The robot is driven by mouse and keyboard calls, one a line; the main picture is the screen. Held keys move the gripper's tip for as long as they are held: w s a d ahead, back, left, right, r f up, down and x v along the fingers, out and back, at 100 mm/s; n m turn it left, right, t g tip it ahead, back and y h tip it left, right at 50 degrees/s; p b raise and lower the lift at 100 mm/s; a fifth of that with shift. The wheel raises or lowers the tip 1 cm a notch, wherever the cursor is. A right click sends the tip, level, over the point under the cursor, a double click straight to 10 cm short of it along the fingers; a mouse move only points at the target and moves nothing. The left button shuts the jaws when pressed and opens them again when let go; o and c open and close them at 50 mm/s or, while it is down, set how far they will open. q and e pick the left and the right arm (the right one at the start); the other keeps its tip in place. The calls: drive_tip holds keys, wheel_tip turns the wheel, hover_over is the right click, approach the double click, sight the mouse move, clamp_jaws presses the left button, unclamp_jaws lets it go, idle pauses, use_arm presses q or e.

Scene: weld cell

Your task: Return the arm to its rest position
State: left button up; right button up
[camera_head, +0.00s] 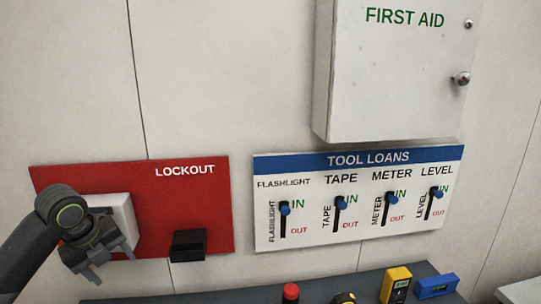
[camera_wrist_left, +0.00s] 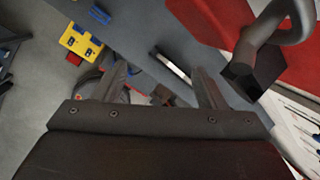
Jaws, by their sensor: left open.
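My left arm comes in from the left in the head view. Its gripper (camera_head: 112,268) is in front of the lower left of the red LOCKOUT board (camera_head: 190,205), partly covering a white box (camera_head: 122,215). The gripper points down and its jaws are apart. In the left wrist view the two fingers (camera_wrist_left: 163,82) are spread, with nothing held between them; the grey shelf and small items show beyond. My right gripper is in neither view.
A black box (camera_head: 188,246) sticks out low on the board. The TOOL LOANS panel (camera_head: 358,238) has several blue sliders, all up near IN. A FIRST AID cabinet (camera_head: 390,80) hangs above. The grey shelf (camera_head: 365,284) below holds a yellow meter (camera_head: 396,284) and a blue level (camera_head: 437,286).

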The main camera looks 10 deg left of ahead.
use_arm(q)
drive_tip(key=s+d+f+n, duration=0.4)
drive_tip(key=s+f+n, duration=0.2)
drive_tip(key=f, duration=0.4)
drive_tip(key=s+d+f+n, duration=0.4)
drive_tip(key=s+f+n, duration=0.1)
drive_tip(key=f, duration=0.5)
drive_tip(key=s+d+f+n+y, duration=0.1)
drive_tip(key=s+d+f+n, duration=0.1)
drive_tip(key=s+n, duration=0.55)
drive_tip(key=s+d+f+n+y, duration=0.1)
drive_tip(key=s+d+f+n, duration=0.1)
drive_tip(key=s+n, duration=0.6)
wheel_tip(320, 180, down, 32)
drive_tip(key=s+a+g+b, duration=0.1)
drive_tip(key=a+b, duration=0.1)
drive_tip(key=b, duration=0.5)
drive_tip(key=s+f+b, duration=0.3)
drive_tip(key=s+f, duration=0.4)
drive_tip(key=f, duration=0.3)
drive_tip(key=s+d+f+g+h+b, duration=0.1)
drive_tip(key=s+f+b, duration=0.1)
drive_tip(key=s+f, duration=0.6)
wheel_tip(320, 180, down, 3)
drive_tip(key=shift+d+f+m+g+b, duration=0.2)
drive_tip(key=shift+d+m+g+b, duration=0.1)
drive_tip(key=shift+m+b, duration=0.15)
